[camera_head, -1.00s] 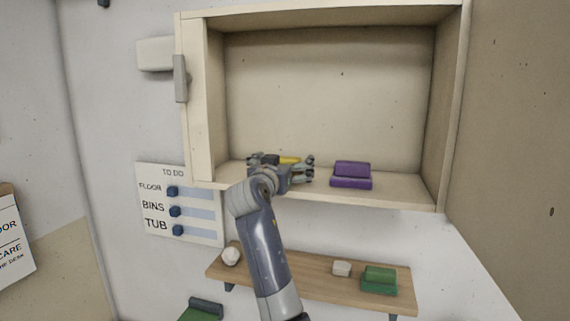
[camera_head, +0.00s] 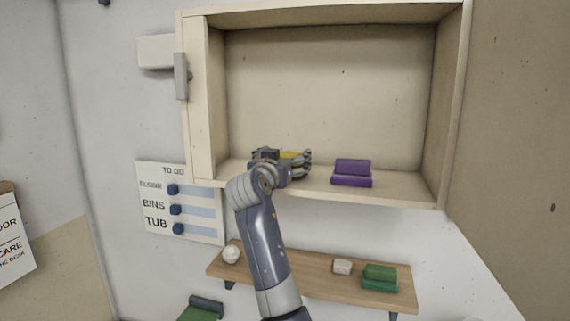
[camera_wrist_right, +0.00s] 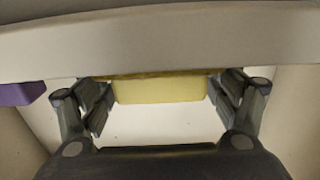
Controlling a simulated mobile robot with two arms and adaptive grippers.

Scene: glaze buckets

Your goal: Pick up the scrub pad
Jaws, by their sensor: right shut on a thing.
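The scrub pad (camera_head: 289,154) is a yellow block inside the open wall cabinet, at the left of its floor. My right gripper (camera_head: 304,163) reaches in from below and is shut on it. In the head view the gripper hides most of the pad. The right wrist view shows the yellow pad (camera_wrist_right: 160,91) between the two fingers, its upper part cut off by a pale beam-like edge. My left gripper is in neither view.
The cabinet's left side wall (camera_head: 203,100) is close to the gripper. A wooden shelf (camera_head: 315,277) below holds a white ball, a white block and green blocks.

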